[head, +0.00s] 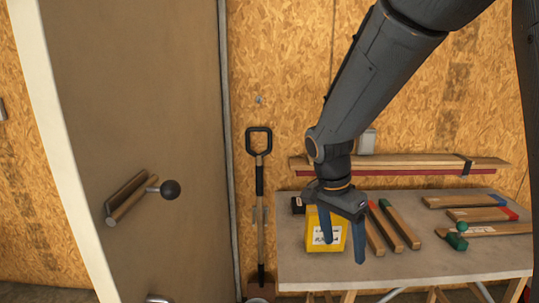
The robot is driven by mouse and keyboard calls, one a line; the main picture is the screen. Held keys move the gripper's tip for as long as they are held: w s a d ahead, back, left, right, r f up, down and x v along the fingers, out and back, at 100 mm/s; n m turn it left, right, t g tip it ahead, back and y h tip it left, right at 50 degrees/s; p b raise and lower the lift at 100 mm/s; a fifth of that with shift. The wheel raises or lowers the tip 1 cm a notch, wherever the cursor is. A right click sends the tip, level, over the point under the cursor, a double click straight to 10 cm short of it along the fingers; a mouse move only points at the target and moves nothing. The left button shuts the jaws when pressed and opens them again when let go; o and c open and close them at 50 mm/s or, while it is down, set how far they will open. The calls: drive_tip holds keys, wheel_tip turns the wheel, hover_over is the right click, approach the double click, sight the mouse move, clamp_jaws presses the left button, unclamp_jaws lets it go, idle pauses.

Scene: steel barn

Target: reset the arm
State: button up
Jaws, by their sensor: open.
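My arm reaches down from the upper right in the head view. My gripper (343,238) is at its lower end, over the front left part of the workbench (440,258). Its two blue-grey fingers point down and stand apart. A yellow box (313,232) with a white label shows behind and between the fingers, near the bench's left front edge. The fingers hide part of it. I cannot tell whether they touch it.
Wooden bars with red and green ends (400,224) lie right of my gripper, and several more lie at the bench's right. A shelf board (420,164) is on the wall behind. A spade (260,190) stands left of the bench. A brown door (140,120) with a knobbed handle (169,190) fills the left.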

drive_tip(key=s+d+f+n+t+y+b, duration=0.1)
drive_tip(key=s+d+f+n+y+b, duration=0.1)
drive_tip(key=s+f+n+b, duration=0.4)
drive_tip(key=shift+s+d+f+n, duration=0.2)
drive_tip(key=shift+s+f+n, duration=1.45)
drive_tip(key=shift+f+n, duration=1.15)
